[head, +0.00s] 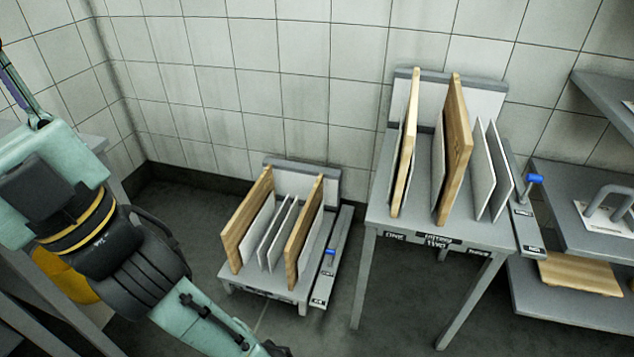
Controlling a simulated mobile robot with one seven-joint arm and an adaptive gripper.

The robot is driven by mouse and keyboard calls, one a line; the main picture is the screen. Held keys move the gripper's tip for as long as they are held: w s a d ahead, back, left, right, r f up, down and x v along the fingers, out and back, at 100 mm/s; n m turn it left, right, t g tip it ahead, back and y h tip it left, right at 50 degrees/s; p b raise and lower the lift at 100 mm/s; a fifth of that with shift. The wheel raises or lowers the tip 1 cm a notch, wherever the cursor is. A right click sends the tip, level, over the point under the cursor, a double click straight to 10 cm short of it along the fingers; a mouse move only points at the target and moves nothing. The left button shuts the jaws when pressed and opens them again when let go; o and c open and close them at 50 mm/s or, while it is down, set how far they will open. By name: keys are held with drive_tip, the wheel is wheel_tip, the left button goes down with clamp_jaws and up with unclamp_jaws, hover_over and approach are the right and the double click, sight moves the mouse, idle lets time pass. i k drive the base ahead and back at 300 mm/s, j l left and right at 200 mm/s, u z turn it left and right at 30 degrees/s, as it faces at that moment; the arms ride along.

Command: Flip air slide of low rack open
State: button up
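The low rack (256,291) is a small grey stand on the floor, left of the taller rack. It holds upright wooden boards and thin pale plates. Its air slide (341,226) is a narrow grey rail along the rack's right side. A blue knob (330,252) sits partway along the rail, with small dark labels in front of it, too small to read. My arm reaches in from the left and runs out at the bottom edge, left of the low rack. My gripper is not visible, so its fingers are hidden from me.
A taller grey rack (376,211) stands right of the low rack, with similar boards and its own blue knob (534,179). Grey shelves (560,307) stand at the far right. Dark floor (190,205) is open behind and left of the low rack; tiled walls close the corner.

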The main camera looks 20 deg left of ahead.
sight(331, 252)
drive_tip(key=i+j, duration=0.25)
drive_tip(key=i, duration=0.25)
drive_tip(key=i+j, duration=0.3)
drive_tip(key=i, duration=0.2)
drive_tip(key=i+j, duration=0.25)
drive_tip(key=i, duration=0.25)
